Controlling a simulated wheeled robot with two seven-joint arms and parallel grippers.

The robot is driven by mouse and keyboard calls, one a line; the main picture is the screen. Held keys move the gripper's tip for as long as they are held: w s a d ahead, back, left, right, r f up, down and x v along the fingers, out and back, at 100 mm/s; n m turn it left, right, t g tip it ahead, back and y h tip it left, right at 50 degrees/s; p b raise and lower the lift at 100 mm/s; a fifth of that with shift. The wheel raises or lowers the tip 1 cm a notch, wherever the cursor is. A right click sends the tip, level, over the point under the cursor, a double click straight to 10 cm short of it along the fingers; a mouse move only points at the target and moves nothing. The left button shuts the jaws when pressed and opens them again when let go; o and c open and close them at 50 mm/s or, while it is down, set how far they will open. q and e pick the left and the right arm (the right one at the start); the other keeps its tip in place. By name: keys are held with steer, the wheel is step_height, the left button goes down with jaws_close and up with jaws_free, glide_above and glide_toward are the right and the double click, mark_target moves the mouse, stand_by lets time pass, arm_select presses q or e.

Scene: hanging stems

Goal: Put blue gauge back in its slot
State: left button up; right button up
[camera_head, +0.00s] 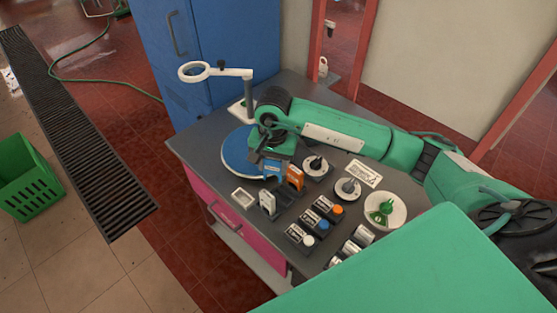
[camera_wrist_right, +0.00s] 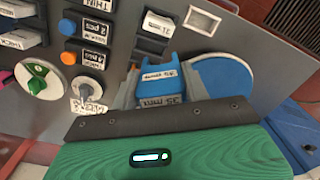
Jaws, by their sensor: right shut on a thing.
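The blue gauge (camera_head: 273,170) is in my right gripper (camera_head: 270,158), over the front edge of the blue round disc. In the right wrist view the blue gauge (camera_wrist_right: 160,72), with a white label, sits between the two grey fingers (camera_wrist_right: 158,92), which are shut on it. An orange gauge (camera_head: 295,177) and a white gauge (camera_head: 267,203) stand close by in the head view. A dark holder area (camera_head: 284,196) lies between them; its slots are partly hidden and hard to make out. My left gripper is not in view.
The blue disc (camera_head: 236,158) lies left of the gripper. A white magnifier stand (camera_head: 247,90) rises behind. Dials (camera_head: 316,166), button blocks (camera_head: 322,208) and a green knob (camera_head: 384,210) crowd the right of the grey bench. A small white tray (camera_head: 243,196) sits near the front edge.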

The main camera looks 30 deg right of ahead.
mark_target(280, 170)
steer(key=m+p, duration=0.1)
steer(key=d+f+m+p, duration=0.1)
steer(key=m, duration=0.1)
steer(key=f+m, duration=0.1)
steer(key=shift+s+d+m+p, duration=0.25)
steer(key=shift+d+m+p, duration=0.1)
steer(key=shift+m+p, duration=0.05)
steer(key=shift+d+f+m, duration=0.2)
steer(key=shift+f+m, duration=0.3)
steer(key=shift+f, duration=0.05)
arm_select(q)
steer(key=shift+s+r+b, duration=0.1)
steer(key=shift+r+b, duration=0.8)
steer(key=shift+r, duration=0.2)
arm_select(e)
steer(key=shift+f, duration=2.5)
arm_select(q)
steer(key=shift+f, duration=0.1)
arm_select(e)
steer(key=shift+f, duration=0.1)
arm_select(q)
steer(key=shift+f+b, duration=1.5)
steer(key=shift+b, duration=0.1)
arm_select(e)
steer(key=shift+f, duration=1.4)
steer(key=o, duration=1)
steer(key=shift+r, duration=0.1)
